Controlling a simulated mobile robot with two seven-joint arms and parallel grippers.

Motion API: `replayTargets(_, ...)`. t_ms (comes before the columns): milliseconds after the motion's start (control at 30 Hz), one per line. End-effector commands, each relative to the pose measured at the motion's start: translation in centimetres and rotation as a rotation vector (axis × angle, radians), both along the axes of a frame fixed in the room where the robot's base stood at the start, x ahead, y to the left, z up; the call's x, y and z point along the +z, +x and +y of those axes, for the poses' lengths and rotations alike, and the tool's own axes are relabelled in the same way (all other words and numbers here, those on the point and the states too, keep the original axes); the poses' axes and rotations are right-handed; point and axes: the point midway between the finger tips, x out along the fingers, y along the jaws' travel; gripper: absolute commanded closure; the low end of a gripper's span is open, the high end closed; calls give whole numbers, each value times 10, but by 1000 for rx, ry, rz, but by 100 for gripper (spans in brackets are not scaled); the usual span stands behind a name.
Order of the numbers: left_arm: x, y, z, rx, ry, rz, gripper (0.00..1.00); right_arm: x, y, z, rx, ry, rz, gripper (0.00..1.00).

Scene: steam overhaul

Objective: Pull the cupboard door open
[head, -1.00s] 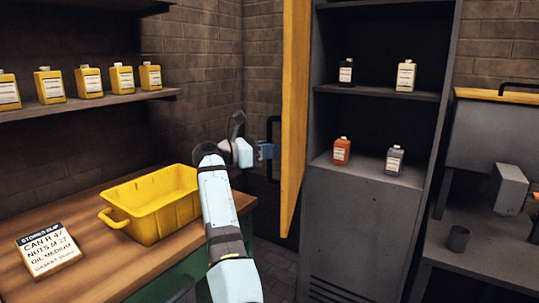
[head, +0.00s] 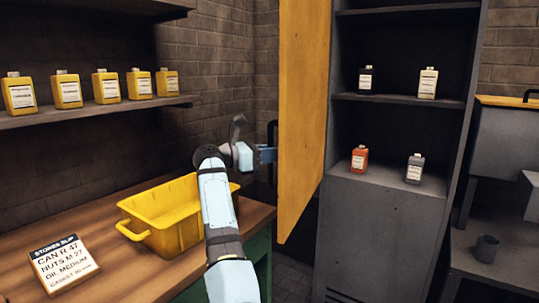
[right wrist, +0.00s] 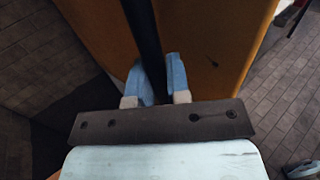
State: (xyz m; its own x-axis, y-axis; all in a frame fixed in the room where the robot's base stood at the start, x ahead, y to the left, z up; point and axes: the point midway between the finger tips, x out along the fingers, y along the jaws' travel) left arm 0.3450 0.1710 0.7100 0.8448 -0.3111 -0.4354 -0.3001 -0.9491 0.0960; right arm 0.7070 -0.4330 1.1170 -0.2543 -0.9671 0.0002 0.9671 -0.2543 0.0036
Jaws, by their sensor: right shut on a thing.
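The cupboard (head: 390,225) is grey and stands right of centre, with its shelves in plain view. Its yellow-orange door (head: 303,120) is swung wide open toward the left, and its inner face is partly turned to me. The dark bar handle (head: 271,133) is on the door's far side, mostly hidden behind my gripper. My right gripper (head: 266,154) is at this handle. In the right wrist view the blue fingers (right wrist: 160,80) are closed around the dark handle (right wrist: 142,30), beside the orange door face (right wrist: 205,45). My left gripper is not in view.
A wooden bench (head: 110,225) with a yellow tub (head: 170,225) and a stores slip sign (head: 62,262) is at the left. Several yellow cans stand on a wall shelf (head: 100,112). Bottles stand on the cupboard shelves. A grey bench (head: 500,262) with a cup (head: 486,248) is at the right.

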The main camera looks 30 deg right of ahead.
Motion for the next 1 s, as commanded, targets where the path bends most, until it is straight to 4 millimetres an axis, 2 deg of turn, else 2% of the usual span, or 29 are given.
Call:
replayTargets(167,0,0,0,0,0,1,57,1,0,-1,0,0,0,100)
replayTargets(200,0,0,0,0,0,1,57,1,0,-1,0,0,0,76)
replayTargets(267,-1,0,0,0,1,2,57,1,0,-1,0,0,0,63)
replayTargets(300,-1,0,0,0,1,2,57,1,0,-1,0,0,0,59)
replayTargets(667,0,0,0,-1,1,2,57,1,2,6,2,0,0,59)
replayTargets(767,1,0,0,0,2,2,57,1,6,20,4,1,0,59)
replayTargets(1000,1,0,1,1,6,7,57,2,20,73,3,0,2,59)
